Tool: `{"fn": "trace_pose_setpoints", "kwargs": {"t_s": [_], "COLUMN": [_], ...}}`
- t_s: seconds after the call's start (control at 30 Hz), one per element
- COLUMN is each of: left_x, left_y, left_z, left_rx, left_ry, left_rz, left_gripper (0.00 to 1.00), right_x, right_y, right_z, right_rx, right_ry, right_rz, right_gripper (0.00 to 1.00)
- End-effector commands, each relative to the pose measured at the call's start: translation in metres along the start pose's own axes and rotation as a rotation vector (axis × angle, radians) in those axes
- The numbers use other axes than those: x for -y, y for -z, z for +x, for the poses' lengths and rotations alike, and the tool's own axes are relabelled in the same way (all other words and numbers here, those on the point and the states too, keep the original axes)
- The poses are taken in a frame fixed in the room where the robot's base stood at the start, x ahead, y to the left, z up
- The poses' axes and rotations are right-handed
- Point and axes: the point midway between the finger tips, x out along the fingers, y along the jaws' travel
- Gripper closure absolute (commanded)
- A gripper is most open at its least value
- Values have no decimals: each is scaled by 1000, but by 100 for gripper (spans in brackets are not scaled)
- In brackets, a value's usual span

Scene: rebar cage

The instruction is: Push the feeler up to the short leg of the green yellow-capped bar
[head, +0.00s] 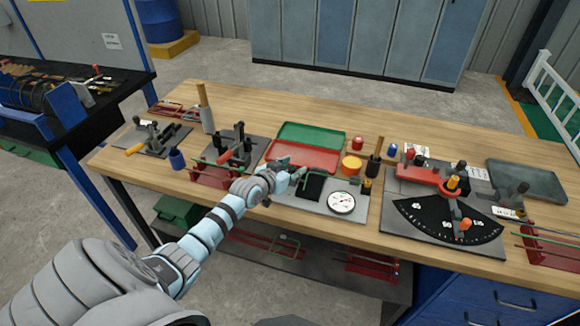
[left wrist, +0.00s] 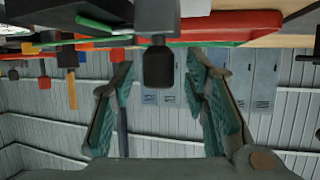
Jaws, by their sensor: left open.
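My left gripper (head: 291,172) is open over the left part of a grey gauge plate near the table's front edge. In the left wrist view its two fingers (left wrist: 160,72) stand apart, with a dark block (left wrist: 158,67) showing between them. That block may be part of the feeler; I cannot tell whether the fingers touch it. A white dial (head: 341,203) sits at the plate's right. My right gripper is out of view.
A red tray (head: 285,153) and a green tray (head: 318,137) lie behind the gripper. A yellow pot (head: 352,162) stands behind the plate. A red rack with bars (head: 214,177) is to the left. A black angle plate (head: 440,226) is to the right.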

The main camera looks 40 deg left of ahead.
Motion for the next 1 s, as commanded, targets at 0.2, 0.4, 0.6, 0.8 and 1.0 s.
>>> {"fn": "trace_pose_setpoints", "kwargs": {"t_s": [0.2, 0.4, 0.6, 0.8, 1.0], "left_x": [0, 1, 0, 0, 0], "left_y": [-1, -2, -1, 0, 0], "left_z": [-30, -87, -118, -120, -120], "left_rx": [2, 4, 1, 0, 0], "left_ry": [-1, -1, -1, 0, 0], "left_rz": [7, 12, 5, 0, 0], "left_gripper": [59, 59, 59, 59, 59], "right_x": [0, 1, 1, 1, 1], "right_y": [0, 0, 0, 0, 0], "right_z": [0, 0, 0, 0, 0], "right_rx": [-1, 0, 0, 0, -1], "right_ry": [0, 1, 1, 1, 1], "right_rz": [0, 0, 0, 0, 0], "right_gripper": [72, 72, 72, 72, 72]}}
